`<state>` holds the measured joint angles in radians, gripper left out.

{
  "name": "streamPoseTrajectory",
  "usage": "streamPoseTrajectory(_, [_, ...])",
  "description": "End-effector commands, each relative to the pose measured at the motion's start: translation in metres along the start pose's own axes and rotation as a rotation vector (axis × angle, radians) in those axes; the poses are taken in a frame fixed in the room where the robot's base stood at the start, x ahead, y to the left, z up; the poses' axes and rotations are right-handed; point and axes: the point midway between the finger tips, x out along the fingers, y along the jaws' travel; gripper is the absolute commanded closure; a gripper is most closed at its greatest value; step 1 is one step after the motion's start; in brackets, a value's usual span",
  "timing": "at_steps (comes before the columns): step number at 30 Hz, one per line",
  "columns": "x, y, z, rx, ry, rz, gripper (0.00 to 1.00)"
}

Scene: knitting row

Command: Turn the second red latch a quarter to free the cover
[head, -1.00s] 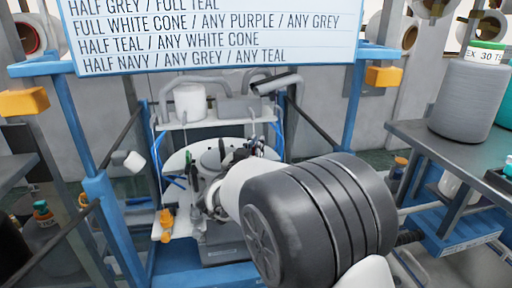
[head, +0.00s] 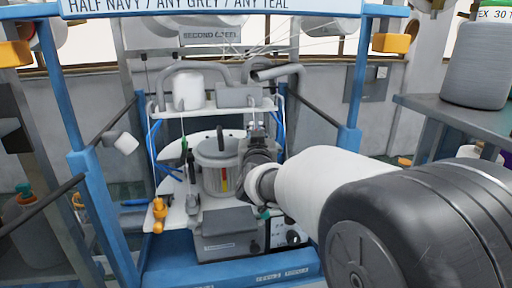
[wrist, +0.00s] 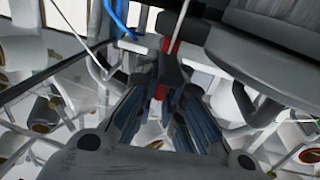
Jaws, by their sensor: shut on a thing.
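In the wrist view, a narrow red latch (wrist: 173,44) with dark end pieces stands between the fingers of my gripper (wrist: 166,92). The fingers are shut on it, and its lower part is largely hidden by them. In the head view, the grey round cover housing (head: 217,158) sits on the machine, with a dark upright handle on top. A small red and yellow upright strip (head: 224,180) shows on its front; I cannot tell if it is a latch. My gripper (head: 257,150) is at the housing's right side, mostly hidden by my wrist.
A white shelf (head: 215,109) with pipes and a white cylinder stands above the machine. Blue posts (head: 353,115) flank it. An orange bottle-like part (head: 158,214) is at the left. A grey table (head: 440,112) with a yarn cone (head: 474,65) is at the right.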

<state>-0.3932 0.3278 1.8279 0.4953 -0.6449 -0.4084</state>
Motion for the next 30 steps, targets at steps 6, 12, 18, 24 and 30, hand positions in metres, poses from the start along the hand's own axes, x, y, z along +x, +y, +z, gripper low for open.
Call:
streamPoseTrajectory(6, [0.0001, 0.0018, 0.0055, -0.002, 0.003, -0.082, 1.0])
streamPoseTrajectory(12, [0.0003, 0.0014, 0.0047, -0.002, 0.002, -0.139, 1.0])
streamPoseTrajectory(18, [0.0002, 0.0007, 0.0026, 0.0, 0.001, -0.174, 1.0])
streamPoseTrajectory(24, [0.0004, 0.0004, 0.0008, 0.0, 0.0, -0.189, 1.0])
streamPoseTrajectory(30, [0.0004, 0.0001, -0.0003, 0.0, 0.0, -0.192, 1.0])
